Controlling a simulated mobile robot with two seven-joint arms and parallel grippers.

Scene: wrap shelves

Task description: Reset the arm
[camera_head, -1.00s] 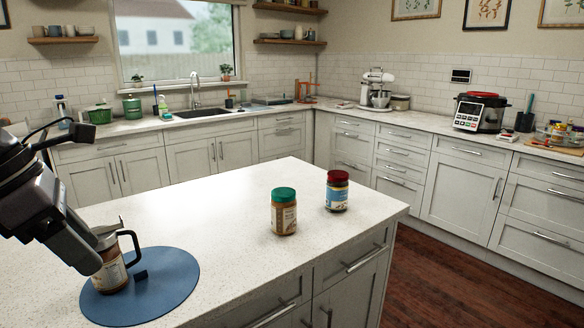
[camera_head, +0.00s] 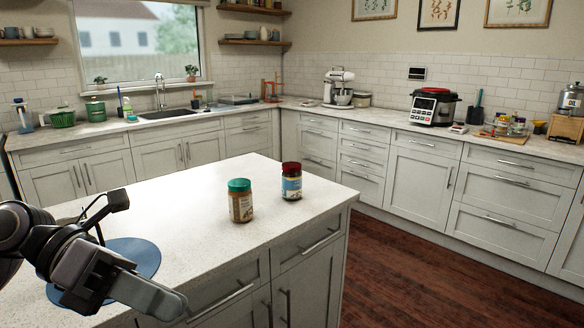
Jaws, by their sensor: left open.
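My left arm comes in from the left edge. Its gripper (camera_head: 160,298) is open, pointing right and down in front of the island's near edge. It overlaps a round blue mat (camera_head: 146,258) on the white island top, and only part of the mat shows. No held thing shows at the gripper. The glass jar seen on the mat earlier is not visible; the arm covers that area. My right gripper is not in view.
A jar with a green lid (camera_head: 240,203) and a jar with a red lid (camera_head: 291,183) stand upright on the island (camera_head: 190,190). Cabinets with counters (camera_head: 375,131) run along the back and right. Wooden floor (camera_head: 400,260) is clear between.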

